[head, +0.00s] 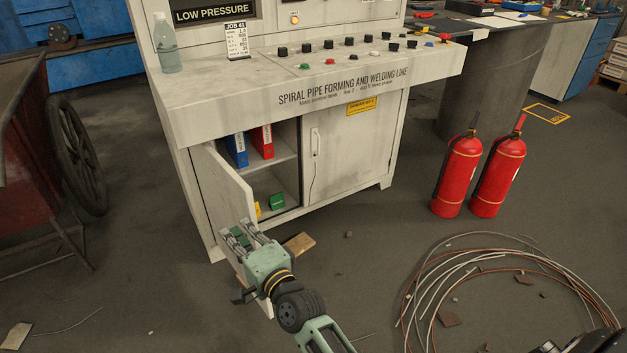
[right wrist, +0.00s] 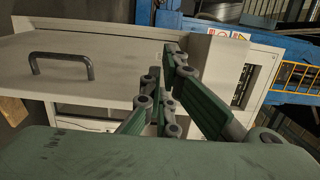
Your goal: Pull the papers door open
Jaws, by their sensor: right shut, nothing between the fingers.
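The left cabinet door (head: 230,178) under the control console stands partly open, swung out toward the front. Blue and red binders show on the shelf behind it. My right gripper (head: 238,229) is low by the door's free edge, its fingers shut and empty. Whether it touches the door cannot be told. In the right wrist view the shut fingers (right wrist: 162,70) reach past a pale panel (right wrist: 105,85) with a dark bar handle (right wrist: 62,66). My left gripper is not in view.
The right cabinet door (head: 350,150) is closed. Two red fire extinguishers (head: 457,175) stand to the right. A coil of wire (head: 470,275) lies on the floor at the right. A wooden piece (head: 300,243) lies near the cabinet. A spoked wheel (head: 80,155) stands at the left.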

